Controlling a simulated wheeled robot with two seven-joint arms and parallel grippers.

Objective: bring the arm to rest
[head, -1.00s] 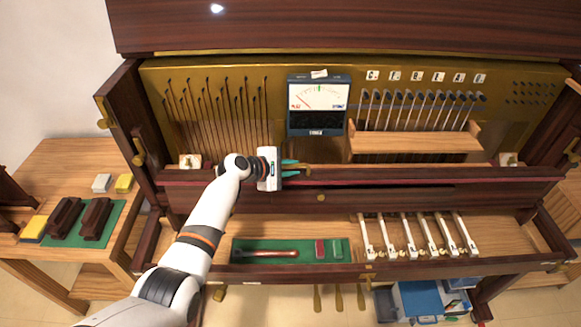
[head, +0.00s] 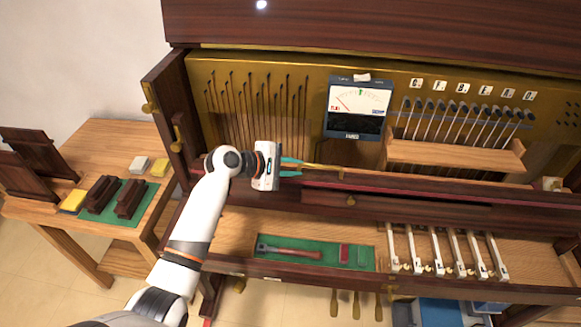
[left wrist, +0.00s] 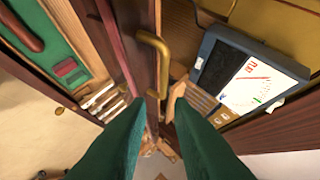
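My left gripper (head: 300,168) is in front of the upright piano, left of the meter and level with the dark red rail (head: 410,190). Its teal fingers point right and are apart, with nothing visible between them. In the left wrist view, the fingers (left wrist: 160,100) show a gap, with a brass handle (left wrist: 153,40) just beyond them. I cannot tell whether they touch it. My left arm reaches in from the lower left. My right gripper is not in view.
The meter (head: 357,105) and wooden hammer rack (head: 455,155) are on the piano's right side. Below lie a green tray with a hammer (head: 290,251) and several white keys (head: 435,250). A side table (head: 110,150) with blocks stands at left.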

